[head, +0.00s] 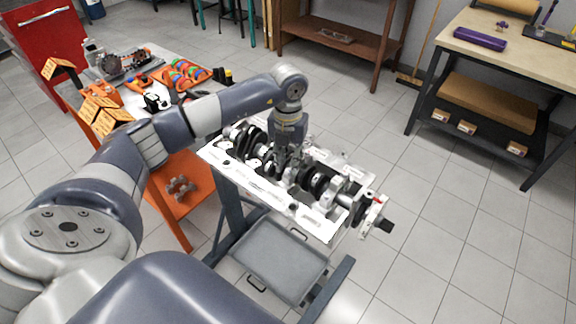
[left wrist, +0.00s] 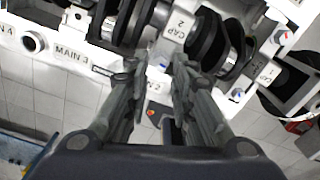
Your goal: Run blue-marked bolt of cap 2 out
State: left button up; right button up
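The engine block (head: 270,192) lies with its crankshaft and bearing caps facing up. The cap labelled CAP 2 (left wrist: 173,30) is at upper middle in the left wrist view. A small bluish spot (left wrist: 161,67) at its near end shows between my left fingertips; it looks like the blue-marked bolt, but it is too small to be sure. My left gripper (left wrist: 154,72) is open, its fingers apart on either side of that spot, with nothing visibly held. In the head view the left gripper (head: 284,164) points down over the middle of the block and hides cap 2. My right gripper is not in view.
CAP 1 (left wrist: 266,76) stands to the right, with a blue-marked bolt (left wrist: 238,95) at its near end. A grey tray (head: 278,262) sits below the block. An orange parts bench (head: 182,190) is at the left, a workbench (head: 510,47) at the right. Floor between is clear.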

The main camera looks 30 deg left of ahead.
aim_at(288, 171)
pick_arm(q)
notch_tip(288, 171, up, 10)
jog(key=shift+f, duration=0.2)
dwell(0.4)
